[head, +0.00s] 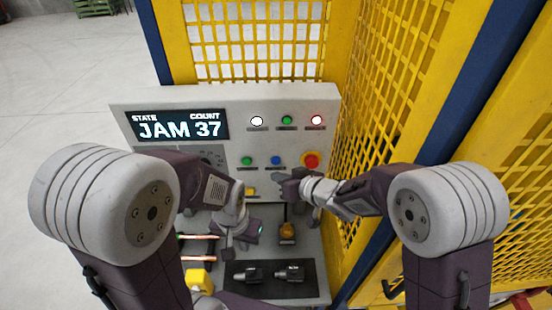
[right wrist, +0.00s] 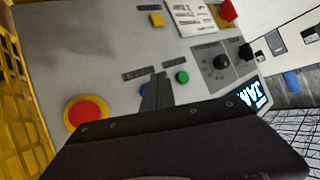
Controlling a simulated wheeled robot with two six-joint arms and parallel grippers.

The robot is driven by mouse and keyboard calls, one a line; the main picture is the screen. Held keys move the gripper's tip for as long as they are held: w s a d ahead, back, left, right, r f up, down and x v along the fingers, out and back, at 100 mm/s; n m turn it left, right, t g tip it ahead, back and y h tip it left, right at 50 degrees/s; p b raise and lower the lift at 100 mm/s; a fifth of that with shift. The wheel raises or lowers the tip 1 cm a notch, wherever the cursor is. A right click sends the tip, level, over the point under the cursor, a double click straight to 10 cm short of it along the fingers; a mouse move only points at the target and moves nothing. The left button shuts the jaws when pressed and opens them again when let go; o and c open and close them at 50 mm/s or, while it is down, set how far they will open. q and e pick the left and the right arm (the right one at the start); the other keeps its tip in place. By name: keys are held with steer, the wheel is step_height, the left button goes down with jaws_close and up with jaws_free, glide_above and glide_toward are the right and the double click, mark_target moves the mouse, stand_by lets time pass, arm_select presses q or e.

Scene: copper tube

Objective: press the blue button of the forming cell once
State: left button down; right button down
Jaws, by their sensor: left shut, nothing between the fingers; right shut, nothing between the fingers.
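The forming cell's grey panel (head: 185,96) holds a green button (head: 246,160), the blue button (head: 275,160) and a red emergency stop (head: 311,161) in one row. My right gripper (head: 281,178) is shut and empty, just below the blue button in the head view. In the right wrist view its tip (right wrist: 159,78) overlaps the blue button (right wrist: 145,90), which shows only as slivers beside the finger. Whether it touches cannot be told. The green button (right wrist: 183,77) is right beside it. My left gripper (head: 229,250) is shut and empty, low over the bench.
The display (head: 178,126) reads JAM, count 37. The red emergency stop (right wrist: 87,112) is close to my right gripper. Copper tubes (head: 197,237) and a dark tray (head: 270,291) with black parts lie below. Yellow mesh fencing (head: 385,80) stands at the right.

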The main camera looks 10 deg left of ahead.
mark_target(276, 161)
steer(key=w, duration=0.1)
steer(key=w+p, duration=0.1)
steer(key=shift+w+a, duration=0.35)
steer(key=shift+a, duration=0.05)
steer(key=shift+s+r, duration=0.1)
steer(key=shift+s, duration=0.1)
steer(key=shift+w, duration=0.1)
stand_by(0.6)
stand_by(0.8)
steer(key=shift+w+a+p, duration=0.1)
steer(key=shift+w+p, duration=0.3)
steer(key=shift+p, duration=0.2)
